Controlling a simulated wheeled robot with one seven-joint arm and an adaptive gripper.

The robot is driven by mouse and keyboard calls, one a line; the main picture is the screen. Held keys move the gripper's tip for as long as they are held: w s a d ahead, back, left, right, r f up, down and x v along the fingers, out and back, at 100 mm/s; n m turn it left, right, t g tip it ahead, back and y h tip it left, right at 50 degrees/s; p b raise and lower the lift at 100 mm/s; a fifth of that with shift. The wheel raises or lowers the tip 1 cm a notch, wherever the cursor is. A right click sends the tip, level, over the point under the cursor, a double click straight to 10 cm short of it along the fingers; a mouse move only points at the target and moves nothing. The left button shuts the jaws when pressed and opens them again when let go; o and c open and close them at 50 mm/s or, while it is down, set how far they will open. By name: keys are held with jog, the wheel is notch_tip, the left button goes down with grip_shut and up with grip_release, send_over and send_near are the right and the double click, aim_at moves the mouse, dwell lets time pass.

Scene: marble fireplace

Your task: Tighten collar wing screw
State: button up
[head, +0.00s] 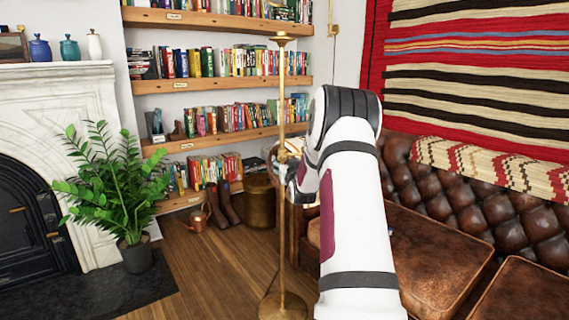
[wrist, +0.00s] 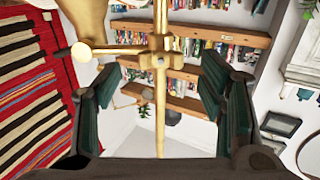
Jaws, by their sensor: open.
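A slim brass floor stand (head: 281,120) rises from a round base (head: 283,306) in the head view. In the wrist view its pole (wrist: 160,118) runs down the middle, with a brass collar (wrist: 158,44) around it. A brass rod (wrist: 118,48) reaches left from the collar to a round pale knob (wrist: 82,53). I cannot clearly make out the wing screw's wings. My gripper (wrist: 158,88) is open and empty, its dark fingers left and right of the pole in the picture. I cannot tell whether the pole is between or beyond them. My arm hides most of the gripper in the head view.
A brown leather sofa (head: 430,250) is close on the right. Bookshelves (head: 215,84) stand behind. A potted plant (head: 112,190) and marble fireplace (head: 60,110) are at left. Wooden floor (head: 215,270) is open left of the stand.

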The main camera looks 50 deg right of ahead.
aim_at(284, 159)
jog(key=shift+x, duration=1.75)
jog(key=shift+c, duration=0.3)
jog(key=c, duration=1.1)
